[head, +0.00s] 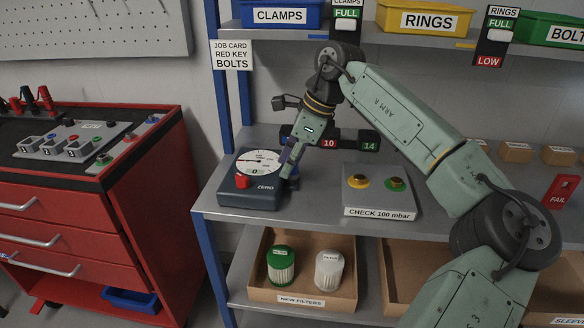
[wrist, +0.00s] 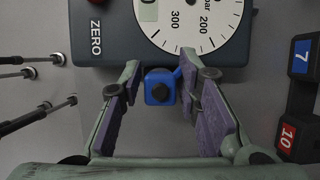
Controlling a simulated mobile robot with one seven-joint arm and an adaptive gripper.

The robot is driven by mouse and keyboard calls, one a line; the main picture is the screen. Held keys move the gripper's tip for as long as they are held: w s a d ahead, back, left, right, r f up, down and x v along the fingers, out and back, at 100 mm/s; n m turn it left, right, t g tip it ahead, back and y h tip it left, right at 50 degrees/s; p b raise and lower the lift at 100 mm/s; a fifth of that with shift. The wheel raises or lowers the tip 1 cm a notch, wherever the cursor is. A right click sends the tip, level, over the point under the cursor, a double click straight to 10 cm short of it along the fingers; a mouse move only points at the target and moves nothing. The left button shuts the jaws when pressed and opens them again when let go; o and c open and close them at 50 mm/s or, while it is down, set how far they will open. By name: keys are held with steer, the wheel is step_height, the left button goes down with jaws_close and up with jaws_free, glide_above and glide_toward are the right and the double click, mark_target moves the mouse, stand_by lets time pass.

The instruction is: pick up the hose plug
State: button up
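A small blue block with a dark round knob (wrist: 160,88) shows in the wrist view, against the near edge of the gauge box; I take it for the hose plug. A short blue strip runs from it toward the right finger. My gripper (wrist: 161,66) is open, with one purple-padded finger on each side of the block and a gap on both sides. In the head view my gripper (head: 290,170) points down beside the right side of the gauge box (head: 250,195), and its fingers mostly hide the blue piece.
The gauge box has a white dial and a red ZERO button (head: 242,181). A CHECK 100 mbar box (head: 378,212) stands to the right. Numbered dark blocks (head: 368,142) lie behind. In the wrist view several dark rods (wrist: 25,120) lie at left. Open shelf lies between the boxes.

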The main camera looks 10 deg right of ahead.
jaws_close()
steer(key=shift+r, duration=0.2)
steer(key=shift+r, duration=0.6)
step_height(320, 180, up, 2)
steer(key=s+a+r+b, duration=0.1)
steer(key=s+b, duration=0.3)
steer(key=s, duration=1.2)
steer(key=shift+a+r, duration=0.25)
steer(key=shift+a, duration=0.3)
steer(key=shift+w+r, duration=0.1)
steer(key=shift+r+p, duration=2.15)
steer(key=shift+r, duration=0.5)
